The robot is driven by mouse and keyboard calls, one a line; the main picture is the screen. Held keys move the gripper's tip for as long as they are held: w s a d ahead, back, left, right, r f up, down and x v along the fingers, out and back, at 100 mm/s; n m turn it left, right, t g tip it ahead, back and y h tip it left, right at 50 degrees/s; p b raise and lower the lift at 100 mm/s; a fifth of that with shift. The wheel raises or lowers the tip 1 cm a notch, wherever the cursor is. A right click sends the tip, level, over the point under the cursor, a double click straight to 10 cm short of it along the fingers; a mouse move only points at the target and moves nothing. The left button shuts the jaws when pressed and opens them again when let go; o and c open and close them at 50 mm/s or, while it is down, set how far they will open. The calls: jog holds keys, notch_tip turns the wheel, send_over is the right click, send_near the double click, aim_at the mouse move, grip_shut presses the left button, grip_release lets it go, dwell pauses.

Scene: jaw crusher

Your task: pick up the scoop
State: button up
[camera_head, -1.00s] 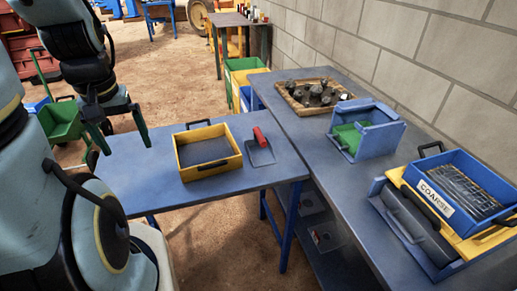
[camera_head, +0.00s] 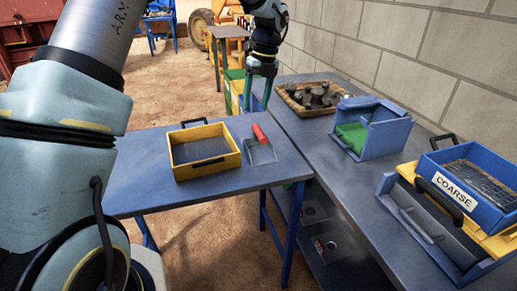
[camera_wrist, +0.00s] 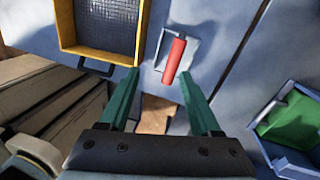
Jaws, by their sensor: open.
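The scoop (camera_head: 262,152) lies on the blue table, just right of the yellow tray. It has a red handle and a flat grey metal pan. In the wrist view, the scoop's red handle (camera_wrist: 174,61) shows beyond the fingertips and a little right of the middle between them. My gripper (camera_head: 258,94) is open and empty, with green fingers pointing down. It is above and behind the scoop in the head view. The fingers also frame the lower middle of the wrist view (camera_wrist: 159,75). Nothing hides the handle.
The yellow tray (camera_head: 174,160) with a dark mesh floor stands left of the scoop. On the right bench are a wooden tray of rocks (camera_head: 287,98), a blue box with green inside (camera_head: 389,135) and a blue bin marked COARSE (camera_head: 454,190). A block wall stands behind.

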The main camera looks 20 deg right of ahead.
aim_at(259, 129)
jog(key=f+m, duration=0.1)
jog(key=f, duration=0.2)
jog(key=d+f+m+p, duration=0.1)
jog(key=f, duration=0.1)
jog(key=shift+s+d+f, duration=0.15)
jog(key=shift+s+f, duration=0.05)
jog(key=shift+f, duration=0.2)
jog(key=shift+a+f+p, duration=0.15)
jog(key=shift+f+p, duration=0.35)
jog(key=shift+f, duration=0.85)
jog(key=shift+a+f+p, duration=0.1)
jog(key=shift+f+p, duration=0.4)
jog(key=shift+f, duration=0.85)
grip_shut()
